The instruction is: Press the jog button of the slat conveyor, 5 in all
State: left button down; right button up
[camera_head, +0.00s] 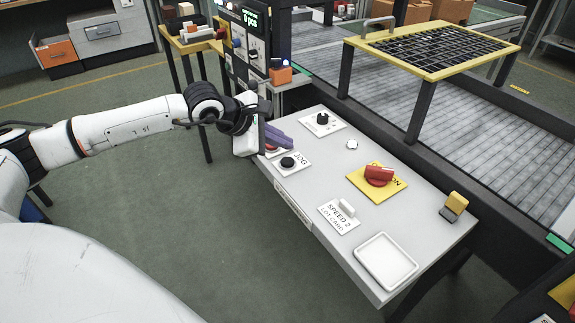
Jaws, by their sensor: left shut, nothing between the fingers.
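The jog button is a round black knob (287,162) on a white plate (293,170) lettered JOG, on the near left part of the grey control desk (340,262). My left gripper (288,144), with purple fingers, comes in from the left. It is shut and empty, with its fingertips just behind the black knob in the picture. I cannot tell its exact height above the desk. It partly covers another plate with a red button (271,148). The slat conveyor (420,165) runs behind the desk. My right gripper is not in view.
The desk also carries a black dial (322,118), a red switch on a yellow plate (379,175), a SPEED 2 plate (338,216), an empty white tray (386,259) and a yellow-black block (454,206). A display post (245,40) stands behind my gripper. A yellow-framed grate (435,50) spans the conveyor.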

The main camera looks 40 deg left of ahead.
aim_at(288, 162)
pick_arm(q)
notch_tip(288, 162, down, 2)
jog(key=shift+f+b, duration=0.1)
jog(key=shift+b, duration=0.4)
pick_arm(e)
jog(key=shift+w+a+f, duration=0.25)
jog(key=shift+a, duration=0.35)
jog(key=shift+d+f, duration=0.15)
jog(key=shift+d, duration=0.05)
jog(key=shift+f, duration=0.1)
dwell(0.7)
pick_arm(q)
jog(key=shift+f+b, duration=0.3)
jog(key=shift+b, duration=0.3)
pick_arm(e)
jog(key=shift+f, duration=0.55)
